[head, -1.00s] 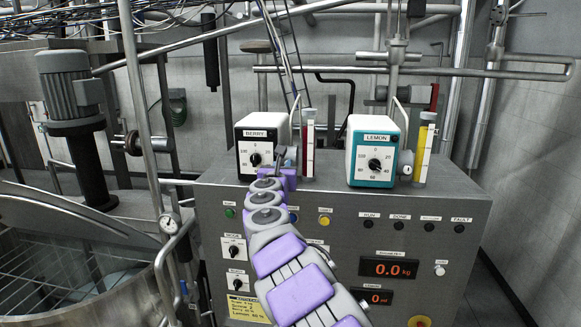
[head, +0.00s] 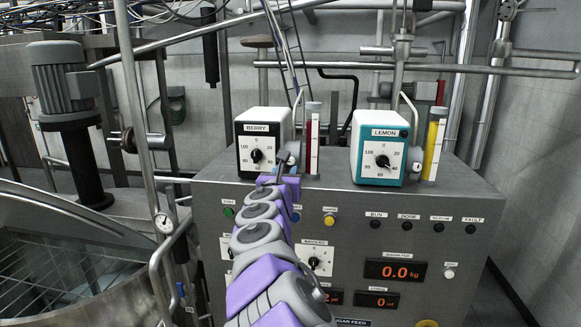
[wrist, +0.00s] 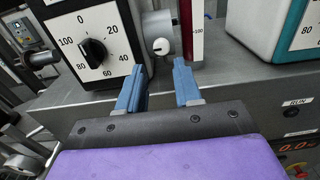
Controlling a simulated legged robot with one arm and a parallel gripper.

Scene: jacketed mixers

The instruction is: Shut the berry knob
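The white and black BERRY box (head: 262,125) stands on top of the grey console at its left end. Its black berry knob (head: 256,156) sits in the middle of a 0 to 100 dial. The knob shows close up in the wrist view (wrist: 93,52); where its pointer stands is hard to read. My gripper (wrist: 159,66) is open and empty, with blue fingers apart. It is below and to the right of the knob, in front of a grey round fitting with a small white knob (wrist: 161,46). In the head view my arm hides most of the gripper.
A red-filled tube (head: 312,140) stands just right of the BERRY box. The teal LEMON box (head: 380,130) and a yellow tube (head: 434,145) stand farther right. The console front (head: 440,250) holds lamps, buttons and displays. A pipe rail and an open vessel lie at left.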

